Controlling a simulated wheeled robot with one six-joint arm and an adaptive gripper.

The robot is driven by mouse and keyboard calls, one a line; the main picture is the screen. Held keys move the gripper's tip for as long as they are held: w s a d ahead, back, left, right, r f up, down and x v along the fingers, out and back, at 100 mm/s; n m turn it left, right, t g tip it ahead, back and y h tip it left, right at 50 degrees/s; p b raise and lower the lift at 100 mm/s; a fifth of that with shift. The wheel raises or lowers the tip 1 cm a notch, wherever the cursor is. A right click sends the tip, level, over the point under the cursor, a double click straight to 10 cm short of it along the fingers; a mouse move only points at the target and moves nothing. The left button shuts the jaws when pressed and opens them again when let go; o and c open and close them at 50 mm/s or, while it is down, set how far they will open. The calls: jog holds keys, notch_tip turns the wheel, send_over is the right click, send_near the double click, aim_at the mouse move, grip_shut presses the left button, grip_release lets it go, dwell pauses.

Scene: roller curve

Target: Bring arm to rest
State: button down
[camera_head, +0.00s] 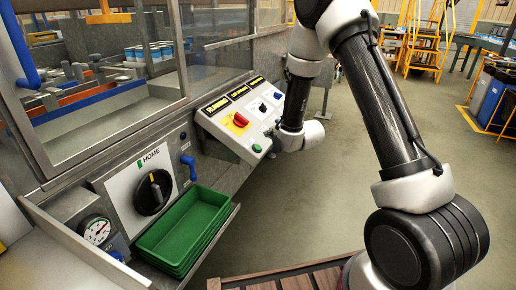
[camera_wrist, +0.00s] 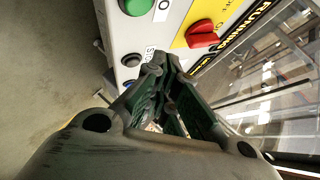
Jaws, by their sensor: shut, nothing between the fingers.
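My arm reaches across the head view from the lower right to the control panel (camera_head: 210,124). My gripper (camera_head: 274,139) is at the panel's right end, small and partly hidden by my wrist. In the wrist view my gripper (camera_wrist: 160,68) has its dark green-lined fingers closed at the tips, with nothing held. The fingertips appear close to the panel near a dark button (camera_wrist: 131,60); I cannot tell whether they touch. The panel also carries a red switch (camera_head: 240,119) on yellow and a green button (camera_head: 257,148).
A glazed machine enclosure (camera_head: 120,80) stands behind the panel. Below are a HOME dial (camera_head: 154,192), a pressure gauge (camera_head: 95,230) and green stacked trays (camera_head: 165,240). Open floor (camera_head: 300,190) lies right of the panel. Yellow steps (camera_head: 425,45) stand far back.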

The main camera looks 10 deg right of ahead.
dwell(0.4)
jog(key=s+d+f+n+g+h, duration=0.1)
jog(key=s+d+f+n+g, duration=0.2)
jog(key=s, duration=0.4)
jog(key=s+d+f+n+g+h, duration=0.1)
jog(key=s+f+n+g, duration=0.3)
jog(key=s+f+g, duration=0.15)
jog(key=s+d+r+n, duration=0.2)
jog(key=s+d+r, duration=0.2)
jog(key=s+r, duration=1.1)
jog(key=s+d+r+n+h, duration=0.1)
jog(key=s+d+r, duration=0.4)
jog(key=s+r, duration=1)
jog(key=shift+s+r+n, duration=0.2)
jog(key=shift+s+n, duration=0.25)
jog(key=shift+n, duration=0.25)
